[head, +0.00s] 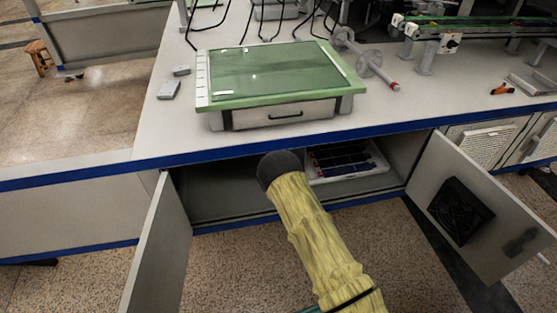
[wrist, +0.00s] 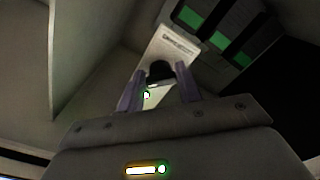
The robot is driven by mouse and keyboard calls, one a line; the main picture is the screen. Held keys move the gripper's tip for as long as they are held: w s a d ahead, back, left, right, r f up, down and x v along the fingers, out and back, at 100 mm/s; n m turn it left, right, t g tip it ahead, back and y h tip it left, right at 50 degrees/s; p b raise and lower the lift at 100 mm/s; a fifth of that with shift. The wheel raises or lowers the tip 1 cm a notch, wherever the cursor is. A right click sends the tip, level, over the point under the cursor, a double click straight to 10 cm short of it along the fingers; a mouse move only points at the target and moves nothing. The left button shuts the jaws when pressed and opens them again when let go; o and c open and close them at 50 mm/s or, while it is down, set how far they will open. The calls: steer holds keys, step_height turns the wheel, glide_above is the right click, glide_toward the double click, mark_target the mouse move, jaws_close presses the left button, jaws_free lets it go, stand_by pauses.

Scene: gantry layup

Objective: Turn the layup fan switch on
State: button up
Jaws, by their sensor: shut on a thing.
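In the wrist view a pale plate (wrist: 172,42) with a line of unreadable lettering carries a dark, rounded knob (wrist: 160,69); it looks like the fan switch. My gripper (wrist: 160,77) has its two purple fingers on either side of this knob, shut on it. A small green-white spot shows on the pale surface just below the knob. In the head view my yellow-sleeved arm reaches into the open cabinet under the bench, and my gripper is hidden there. A black fan (head: 461,211) is mounted on the cabinet's right door; whether it turns cannot be told.
The cabinet's left door (head: 160,250) and right door (head: 490,205) stand open on both sides of my arm. A white tray of dark cells (head: 377,174) lies inside. The bench edge (head: 235,149) runs above my arm. A green-topped light table (head: 358,84) stands on the bench.

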steer(key=shift+f, duration=0.1)
steer(key=o, duration=1)
steer(key=p+v, duration=0.6)
steer(key=v, duration=1.1)
steer(key=shift+s, duration=0.25)
